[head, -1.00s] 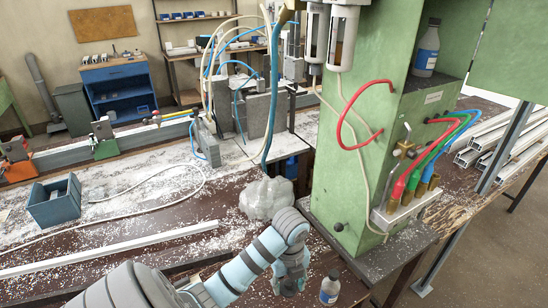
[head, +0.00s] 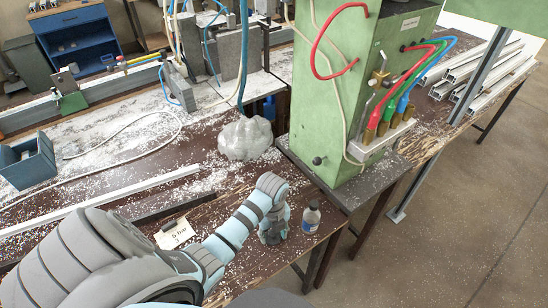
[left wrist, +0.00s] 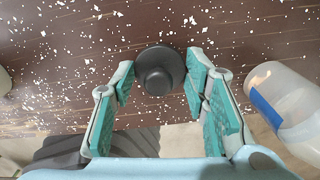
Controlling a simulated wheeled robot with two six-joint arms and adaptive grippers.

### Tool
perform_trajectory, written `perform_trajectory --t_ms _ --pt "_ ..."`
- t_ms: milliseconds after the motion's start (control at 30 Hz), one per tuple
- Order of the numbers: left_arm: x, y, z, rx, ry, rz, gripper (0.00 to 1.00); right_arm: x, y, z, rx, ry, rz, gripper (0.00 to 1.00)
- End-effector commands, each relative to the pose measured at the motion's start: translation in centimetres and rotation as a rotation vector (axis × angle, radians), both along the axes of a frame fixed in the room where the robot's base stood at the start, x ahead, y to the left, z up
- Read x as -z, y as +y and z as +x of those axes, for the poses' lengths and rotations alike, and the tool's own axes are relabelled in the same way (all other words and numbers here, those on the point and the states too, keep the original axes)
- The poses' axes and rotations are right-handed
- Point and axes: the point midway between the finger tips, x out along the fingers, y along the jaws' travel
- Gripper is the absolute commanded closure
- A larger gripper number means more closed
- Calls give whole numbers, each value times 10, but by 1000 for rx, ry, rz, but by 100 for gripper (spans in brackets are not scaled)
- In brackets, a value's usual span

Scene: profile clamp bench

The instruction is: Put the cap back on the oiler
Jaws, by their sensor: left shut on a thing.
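A dark grey round cap (left wrist: 160,70) is between the teal fingertips of my left gripper (left wrist: 160,78) in the left wrist view; the fingers are shut on it. Speckled brown bench top shows behind it. In the head view my left gripper (head: 273,236) points down, low over the bench, and hides the cap. The oiler, a small clear bottle with a blue label (head: 311,217), stands upright just right of the gripper, near the bench's front edge. It also shows at the right edge of the left wrist view (left wrist: 290,108), apart from the fingers. My right gripper is not in view.
A green cabinet (head: 335,110) with red, green and blue hoses stands behind the oiler. A grey lump (head: 245,138) is behind my gripper. A white card (head: 174,234), a long white bar (head: 110,196) and a blue-grey bin (head: 28,165) lie to the left.

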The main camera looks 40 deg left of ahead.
Motion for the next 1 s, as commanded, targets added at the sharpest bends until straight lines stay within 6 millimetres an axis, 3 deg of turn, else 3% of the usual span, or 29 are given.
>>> perform_trajectory --t_ms 300,333,467,800,1000 --pt "3 1 0 -2 -2 0 76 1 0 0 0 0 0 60" --pt "3 1 0 -2 -2 0 56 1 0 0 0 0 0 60" --pt "3 1 0 -1 -2 0 38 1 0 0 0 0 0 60" --pt "4 0 0 -1 -1 0 38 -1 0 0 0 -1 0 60" --pt "-14 -2 3 4 -4 0 38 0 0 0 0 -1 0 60"
